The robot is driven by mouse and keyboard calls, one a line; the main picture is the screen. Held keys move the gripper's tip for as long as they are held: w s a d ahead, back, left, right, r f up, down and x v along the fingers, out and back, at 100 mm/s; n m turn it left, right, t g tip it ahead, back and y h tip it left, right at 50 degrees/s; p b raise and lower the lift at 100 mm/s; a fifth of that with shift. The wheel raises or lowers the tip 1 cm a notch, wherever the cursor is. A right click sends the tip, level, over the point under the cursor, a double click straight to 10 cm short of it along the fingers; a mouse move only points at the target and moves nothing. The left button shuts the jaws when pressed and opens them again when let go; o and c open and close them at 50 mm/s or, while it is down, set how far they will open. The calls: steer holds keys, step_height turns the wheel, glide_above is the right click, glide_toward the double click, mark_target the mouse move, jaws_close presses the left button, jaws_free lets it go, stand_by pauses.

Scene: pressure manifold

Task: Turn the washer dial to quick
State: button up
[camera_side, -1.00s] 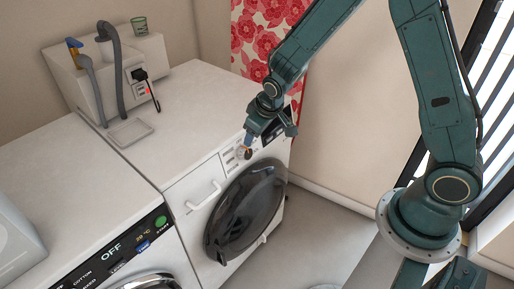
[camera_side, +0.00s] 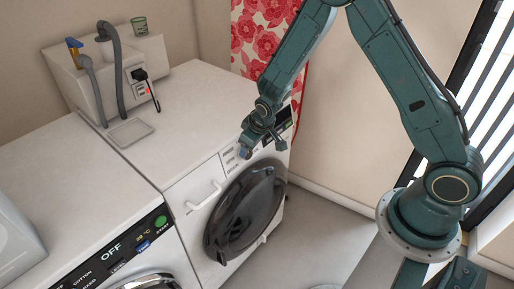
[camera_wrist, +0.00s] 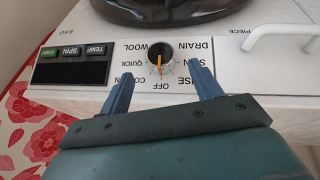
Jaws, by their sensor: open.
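The washer dial (camera_wrist: 160,58) is a round black knob with an orange pointer, on the white washer's front panel. In the wrist view the panel appears upside down, and the pointer lines up with OFF. The QUICK label (camera_wrist: 132,64) is just left of the dial there. My gripper (camera_wrist: 161,72) is open and empty, one finger on each side of the dial's near side in the picture, with gaps to the knob. In the side view my gripper (camera_side: 262,146) is at the panel and the dial is hidden behind it.
The washer's dark round door (camera_side: 245,210) is below the panel. A white drawer handle (camera_side: 203,196) is left of my gripper. A dark display with buttons (camera_wrist: 72,62) is on the panel's other side. A second machine (camera_side: 90,225) stands at the left.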

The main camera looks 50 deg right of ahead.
steer(key=shift+x, duration=3)
steer(key=shift+c, duration=0.2)
steer(key=c, duration=0.9)
